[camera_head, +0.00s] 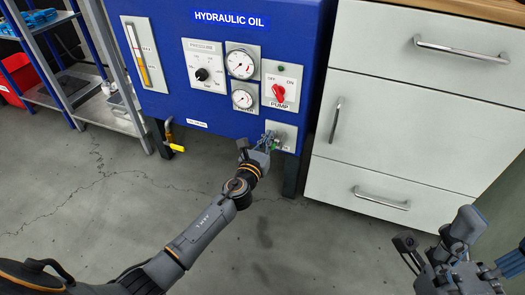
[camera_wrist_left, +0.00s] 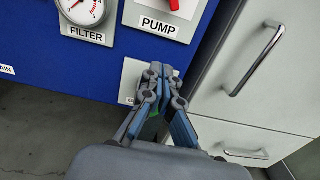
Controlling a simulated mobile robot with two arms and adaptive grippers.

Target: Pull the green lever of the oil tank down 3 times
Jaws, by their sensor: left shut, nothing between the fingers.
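The blue oil tank (camera_head: 172,75), labelled HYDRAULIC OIL, stands at the upper middle of the head view. The green lever (camera_head: 276,148) shows only as a small patch at a grey plate (camera_head: 288,132) low on its front, mostly hidden by my left gripper (camera_head: 269,138). In the left wrist view my left gripper (camera_wrist_left: 157,75) is shut with its fingertips together before the plate, and a bit of green lever (camera_wrist_left: 149,130) shows behind the fingers. I cannot tell whether they touch. My right gripper (camera_head: 455,265) is at the lower right, partly cut off.
A white drawer cabinet (camera_head: 395,130) with metal handles stands close to the right of the tank. The red pump switch (camera_head: 279,93) and gauges (camera_head: 241,64) are above the lever. A yellow-handled valve (camera_head: 175,147) hangs lower left. A metal shelf (camera_head: 105,112) stands left; the floor is clear.

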